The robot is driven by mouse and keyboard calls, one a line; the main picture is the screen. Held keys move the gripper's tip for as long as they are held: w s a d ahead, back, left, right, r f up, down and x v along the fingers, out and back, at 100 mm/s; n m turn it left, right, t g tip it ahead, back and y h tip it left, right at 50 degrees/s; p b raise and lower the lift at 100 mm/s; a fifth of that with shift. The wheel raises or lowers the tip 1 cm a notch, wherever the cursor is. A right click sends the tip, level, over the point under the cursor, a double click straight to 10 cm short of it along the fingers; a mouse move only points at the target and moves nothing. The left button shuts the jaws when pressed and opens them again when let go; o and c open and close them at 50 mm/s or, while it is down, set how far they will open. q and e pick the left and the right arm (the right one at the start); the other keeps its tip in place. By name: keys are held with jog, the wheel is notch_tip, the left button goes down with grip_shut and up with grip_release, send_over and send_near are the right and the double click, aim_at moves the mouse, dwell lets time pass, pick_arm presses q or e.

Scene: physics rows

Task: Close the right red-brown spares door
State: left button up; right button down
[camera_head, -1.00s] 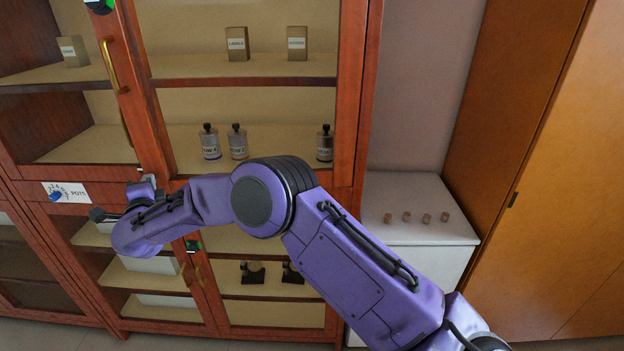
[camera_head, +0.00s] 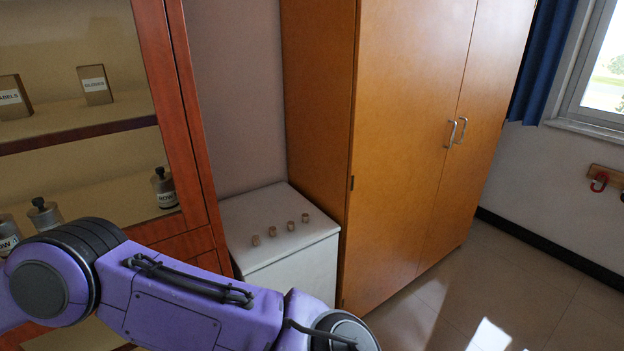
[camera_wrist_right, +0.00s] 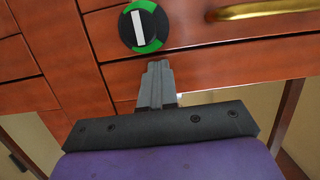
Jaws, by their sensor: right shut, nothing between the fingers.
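The red-brown cabinet's glazed door (camera_head: 170,85) fills the left of the head view, cut off by the picture edge. No label naming the spares shows. In the right wrist view, a red-brown door frame (camera_wrist_right: 225,62) carries a round black-and-green marker with a white bar (camera_wrist_right: 143,26) and a brass handle (camera_wrist_right: 268,9). My right gripper (camera_wrist_right: 156,68) is shut and empty, its tips just below the marker, over the red-brown wood. I cannot tell whether the tips touch it, or how far the door stands open. My purple right arm crosses the head view's bottom left; its gripper is outside that view.
A white low cabinet (camera_head: 290,265) with several small brown pieces on top stands right of the red-brown cabinet. Beyond it is a tall orange-brown cupboard (camera_head: 405,130), doors shut. The floor (camera_head: 530,290) at the right is clear. Bottles and boxes stand behind the glass.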

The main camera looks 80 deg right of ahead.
jog(key=s+a+b, duration=0.3)
jog(key=s+a, duration=0.6)
jog(key=a, duration=0.2)
jog(key=s+d+f+n+g+y, duration=0.1)
jog(key=s+d+f+n+y, duration=0.15)
jog(key=s+f+n, duration=0.45)
jog(key=s+d+f+n+g+y, duration=0.1)
jog(key=s+d+f+n+y, duration=0.15)
jog(key=f, duration=0.95)
jog(key=s+d+f+n+g+y, duration=0.15)
jog(key=s+d+f+n, duration=0.3)
jog(key=f, duration=0.45)
pick_arm(q)
jog(key=f, duration=0.3)
jog(key=shift+s+d, duration=0.2)
jog(key=shift+d, duration=0.1)
pick_arm(e)
jog(key=s+d+f+n+g, duration=0.1)
jog(key=s+d+f+g, duration=0.1)
jog(key=s, duration=0.8)
jog(key=s+d+f+n+g, duration=0.1)
jog(key=s+d+f+g, duration=0.2)
jog(key=s, duration=0.8)
jog(key=s+d+f+n+g, duration=0.1)
jog(key=s+d+f+g, duration=0.2)
jog(key=s+d+f, duration=0.3)
jog(key=s+f, duration=0.3)
jog(key=s, duration=0.2)
jog(key=shift+s+f+n, duration=0.25)
jog(key=shift+n, duration=0.05)
